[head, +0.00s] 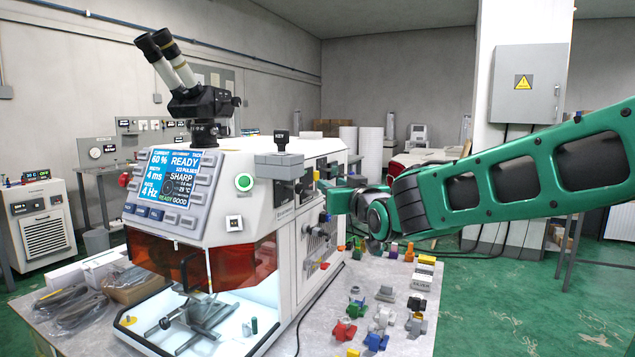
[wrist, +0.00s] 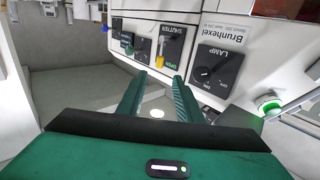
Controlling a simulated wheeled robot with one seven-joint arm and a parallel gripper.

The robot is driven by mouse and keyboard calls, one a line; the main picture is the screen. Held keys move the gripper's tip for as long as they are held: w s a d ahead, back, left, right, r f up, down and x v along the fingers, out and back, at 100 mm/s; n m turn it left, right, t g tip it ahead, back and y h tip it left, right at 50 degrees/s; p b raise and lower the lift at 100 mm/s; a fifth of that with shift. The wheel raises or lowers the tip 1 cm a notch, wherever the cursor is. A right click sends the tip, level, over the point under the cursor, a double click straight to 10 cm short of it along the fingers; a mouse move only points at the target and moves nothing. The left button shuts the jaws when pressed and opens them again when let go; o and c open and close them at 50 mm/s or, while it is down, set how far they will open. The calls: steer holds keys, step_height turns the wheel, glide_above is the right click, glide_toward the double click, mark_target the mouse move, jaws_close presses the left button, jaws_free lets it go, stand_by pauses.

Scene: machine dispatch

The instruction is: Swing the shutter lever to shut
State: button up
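The shutter panel (wrist: 174,38), a dark plate labelled SHUTTER with a green OPEN mark, is on the white machine wall in the wrist view. Its yellow-tipped lever (wrist: 160,47) points toward the OPEN side. My gripper (wrist: 160,77) is open, its two green fingers apart with nothing between them. The fingertips are just short of the panel in the picture, and I see no contact with the lever. In the head view my green gripper (head: 332,197) is beside the right side of the white machine (head: 285,235). I cannot make out the lever clearly there.
A LAMP knob panel (wrist: 217,67) is right of the shutter panel in the wrist view, with a green button (wrist: 268,105) farther right. Small coloured parts, including a red one (head: 344,331), lie on the table (head: 312,335) beside the machine.

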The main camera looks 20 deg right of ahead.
mark_target(317, 176)
steer(key=w, duration=1)
steer(key=shift+w, duration=0.35)
jaws_close()
